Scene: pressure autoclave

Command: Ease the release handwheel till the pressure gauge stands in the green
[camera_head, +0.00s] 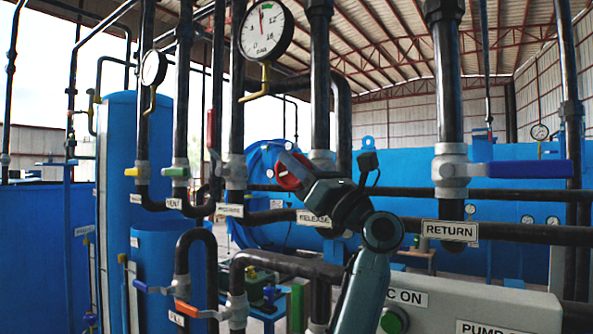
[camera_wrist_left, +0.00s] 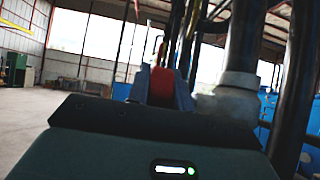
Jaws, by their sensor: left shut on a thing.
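The red release handwheel (camera_head: 289,172) sits on the pipework behind the RELEASE label (camera_head: 314,218). My left gripper (camera_head: 297,172) reaches up from below and is shut on the handwheel, hiding part of it. In the left wrist view the red wheel (camera_wrist_left: 162,84) shows edge-on between the fingers of my gripper (camera_wrist_left: 160,95). The pressure gauge (camera_head: 266,30) is a round white dial at the upper left, with a short green arc at its top. Its red needle points almost straight up, close to the left end of the green. My right gripper is out of view.
Dark vertical pipes and valves crowd around my arm. A blue lever (camera_head: 530,169) juts out at the right above the RETURN label (camera_head: 450,231). An orange lever (camera_head: 195,310) is low at the left. A grey control box (camera_head: 470,300) stands below right.

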